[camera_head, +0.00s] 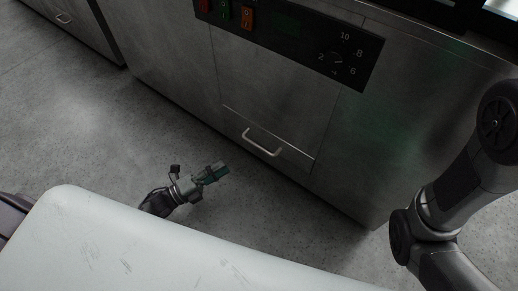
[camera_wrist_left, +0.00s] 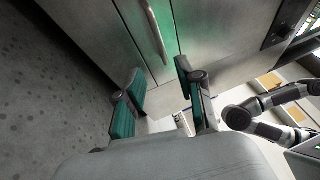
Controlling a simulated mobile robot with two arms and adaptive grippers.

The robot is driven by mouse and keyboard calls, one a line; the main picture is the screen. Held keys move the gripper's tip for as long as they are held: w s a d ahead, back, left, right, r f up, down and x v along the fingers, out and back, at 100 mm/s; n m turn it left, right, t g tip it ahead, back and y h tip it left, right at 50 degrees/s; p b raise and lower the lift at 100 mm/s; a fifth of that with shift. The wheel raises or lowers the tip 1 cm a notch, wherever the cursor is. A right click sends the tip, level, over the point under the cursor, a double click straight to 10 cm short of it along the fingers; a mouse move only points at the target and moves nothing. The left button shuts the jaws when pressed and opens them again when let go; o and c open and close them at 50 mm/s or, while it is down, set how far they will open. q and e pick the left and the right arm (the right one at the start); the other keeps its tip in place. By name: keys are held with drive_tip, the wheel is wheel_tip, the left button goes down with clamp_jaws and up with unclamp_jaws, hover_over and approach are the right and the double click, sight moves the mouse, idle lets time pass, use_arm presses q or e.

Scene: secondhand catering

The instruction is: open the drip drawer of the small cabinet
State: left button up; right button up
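The small steel cabinet (camera_head: 170,62) stands across the upper part of the head view. Its drip drawer (camera_head: 290,155) is a narrow low front with a pale bar handle (camera_head: 262,143); it looks closed, flush with the cabinet face. My left gripper (camera_head: 217,173) is in front of the cabinet, left of the handle and apart from it. In the left wrist view my left gripper (camera_wrist_left: 160,85) is open, its two green-padded fingers spread with nothing between them. The handle (camera_wrist_left: 157,31) shows beyond the fingertips. My right gripper is out of view; only my right arm shows at the right.
A black control panel (camera_head: 290,38) with coloured switches and a dial sits above the drawer. Another steel unit (camera_head: 78,22) stands at the upper left. Speckled grey floor (camera_head: 60,130) is clear in front of the cabinet.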

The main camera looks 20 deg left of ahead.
sight(258, 146)
use_arm(q)
drive_tip(key=shift+b+x, duration=2.25)
drive_tip(key=shift+x, duration=4.5)
drive_tip(key=shift+r, duration=0.1)
drive_tip(key=shift+a, duration=0.1)
clamp_jaws()
